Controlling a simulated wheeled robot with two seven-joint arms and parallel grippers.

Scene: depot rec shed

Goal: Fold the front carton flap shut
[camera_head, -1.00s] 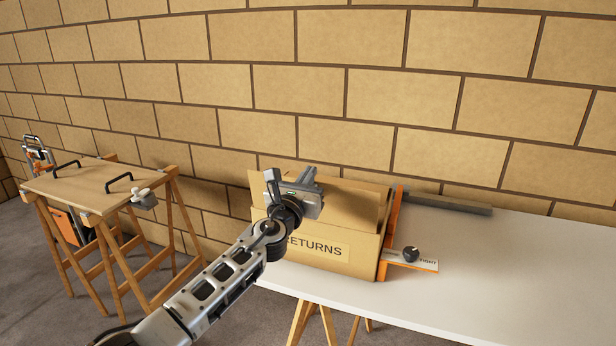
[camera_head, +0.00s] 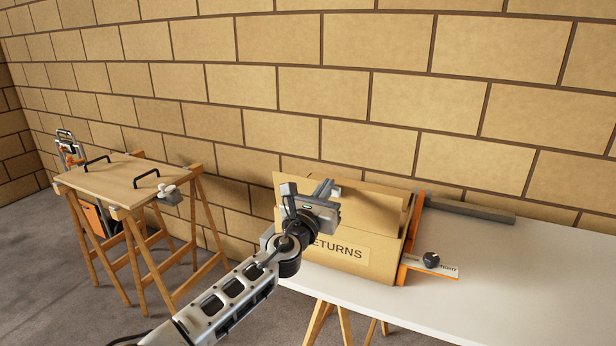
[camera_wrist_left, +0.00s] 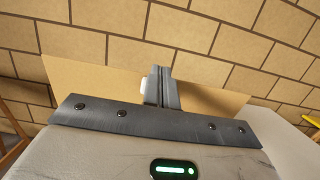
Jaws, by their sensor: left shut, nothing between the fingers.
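The brown carton (camera_head: 385,272) stands on the white table, with a RETURNS label (camera_head: 345,250) on its front wall. A tall cardboard panel (camera_head: 370,203) rises behind the front wall. I cannot tell clearly which panel is the front flap; my gripper and arm hide the carton's left part. My left gripper (camera_head: 327,187) is in front of and above the carton's left part. In the left wrist view its fingers (camera_wrist_left: 162,86) are shut and empty, with cardboard (camera_wrist_left: 90,85) behind them. Contact cannot be told. My right gripper is out of view.
An orange stop and a marked plate with a black knob (camera_head: 431,260) are at the carton's right. A grey bar (camera_head: 470,210) lies along the table's back. The white table (camera_head: 530,270) is clear at right. A wooden trestle bench (camera_head: 125,180) stands at left. A block wall is behind.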

